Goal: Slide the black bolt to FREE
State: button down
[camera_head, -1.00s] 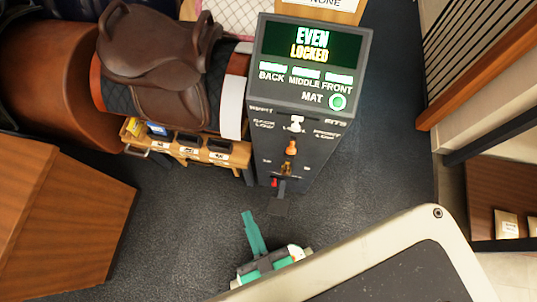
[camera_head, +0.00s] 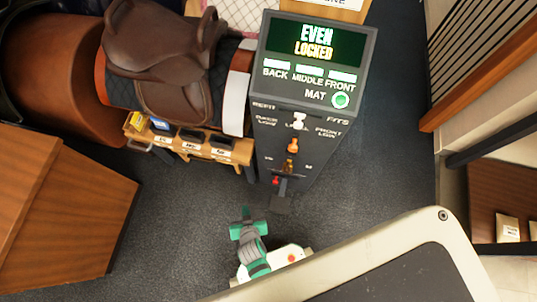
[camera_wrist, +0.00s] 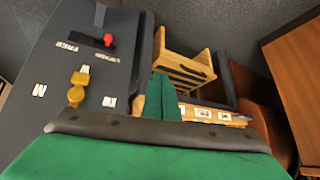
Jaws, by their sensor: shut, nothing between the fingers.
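The dark console (camera_head: 312,110) stands upright, its screen reading EVEN and LOCKED. Low on its front is a small red knob (camera_head: 275,181) beside a dark part that looks like the black bolt (camera_head: 284,186).
A wooden shelf with small trays (camera_head: 195,148) and a brown saddle (camera_head: 165,60) stand left of the console. An orange knob (camera_head: 293,146) and a brass fitting (camera_wrist: 78,87) are on the console front. Grey floor (camera_head: 190,225) is open around my gripper.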

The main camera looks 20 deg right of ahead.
jog(key=w+d+f+m+g+h, duration=0.2)
jog(key=w+d+f+g, duration=0.1)
jog(key=w, duration=0.4)
jog(key=w+d+f+m+g+h, duration=0.2)
jog(key=w+d+f+g, duration=0.1)
jog(key=w+f, duration=0.3)
jog(key=shift+w+d+g+h, duration=0.4)
jog(key=shift+d, duration=0.1)
jog(key=s+d+x, duration=0.1)
jog(key=x, duration=1.2)
jog(key=shift+s+d+r, duration=0.4)
jog(key=shift+s+r, duration=0.05)
jog(key=shift+s, duration=0.1)
